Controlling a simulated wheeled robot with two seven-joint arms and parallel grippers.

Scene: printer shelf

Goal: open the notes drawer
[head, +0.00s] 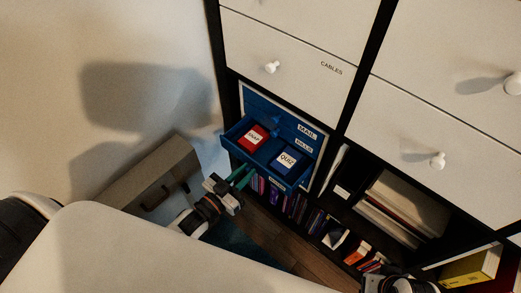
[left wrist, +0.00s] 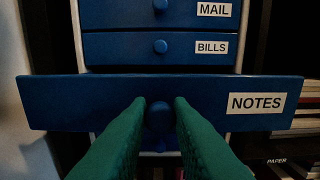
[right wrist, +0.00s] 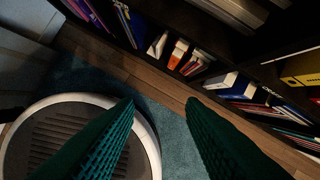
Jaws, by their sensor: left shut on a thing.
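The notes drawer (head: 261,163) is a blue drawer in a small blue drawer unit on the shelf. In the head view it stands pulled out, its inside showing. In the left wrist view its front (left wrist: 85,100) bears a NOTES label and juts out past the drawers above. My left gripper (head: 240,178) is shut on the drawer's round blue knob (left wrist: 159,116), with green fingers on either side of it. My right gripper (right wrist: 160,103) is open and empty, held over the floor away from the drawer.
A red box (head: 254,137) and a QUIZ box (head: 287,160) lie in the drawer. The MAIL drawer (left wrist: 120,14) and BILLS drawer (left wrist: 115,48) above are shut. Books (head: 283,196) stand below. A grey box with a handle (head: 150,180) stands left of the shelf.

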